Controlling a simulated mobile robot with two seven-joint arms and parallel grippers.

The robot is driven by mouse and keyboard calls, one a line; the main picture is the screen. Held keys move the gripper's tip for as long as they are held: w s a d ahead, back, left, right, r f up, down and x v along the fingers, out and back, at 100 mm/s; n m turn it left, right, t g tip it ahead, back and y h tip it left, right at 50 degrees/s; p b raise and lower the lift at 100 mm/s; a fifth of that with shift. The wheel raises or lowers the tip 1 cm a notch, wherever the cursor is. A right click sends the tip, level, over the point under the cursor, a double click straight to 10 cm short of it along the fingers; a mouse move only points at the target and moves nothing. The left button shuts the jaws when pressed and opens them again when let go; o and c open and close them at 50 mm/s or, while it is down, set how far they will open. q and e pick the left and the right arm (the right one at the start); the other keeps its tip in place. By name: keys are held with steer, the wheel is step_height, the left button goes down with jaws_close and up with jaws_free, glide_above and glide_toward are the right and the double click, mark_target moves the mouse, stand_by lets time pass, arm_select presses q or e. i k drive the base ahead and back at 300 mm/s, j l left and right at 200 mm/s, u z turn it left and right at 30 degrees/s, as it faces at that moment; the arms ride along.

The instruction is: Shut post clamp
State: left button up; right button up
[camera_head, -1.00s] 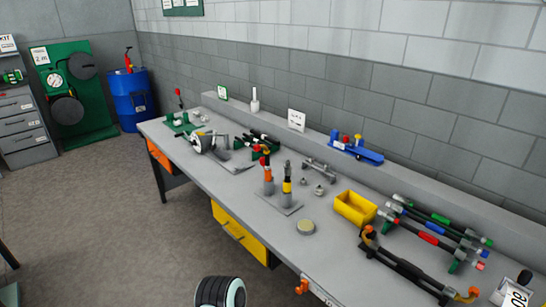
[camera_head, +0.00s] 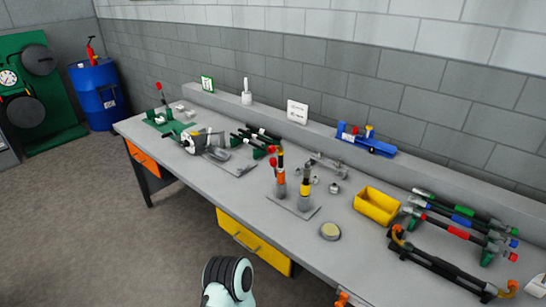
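I cannot tell for certain which item is the post clamp. Two short upright posts, one orange (camera_head: 281,185) and one yellow and black (camera_head: 305,190), stand on a grey plate (camera_head: 290,206) near the middle of the workbench. A red-knobbed upright tool on a green base (camera_head: 160,118) stands at the bench's far left end. An orange fitting (camera_head: 344,298) shows at the bench's front edge, partly cut off by the frame. A rounded black and pale part of my own arm shows at the bottom. Neither of my grippers is in view.
The grey workbench (camera_head: 250,215) also holds a yellow bin (camera_head: 377,205), a round tin (camera_head: 330,231), coloured-handled tools (camera_head: 465,215) on the right and a metal device (camera_head: 200,140) on the left. A blue clamp-like tool (camera_head: 365,140) sits on the back ledge.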

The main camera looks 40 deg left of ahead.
mark_target(273, 162)
steer(key=j+z, duration=0.1)
steer(key=j, duration=1)
steer(key=k+j+z, duration=0.1)
steer(key=j, duration=1)
steer(key=k, duration=0.05)
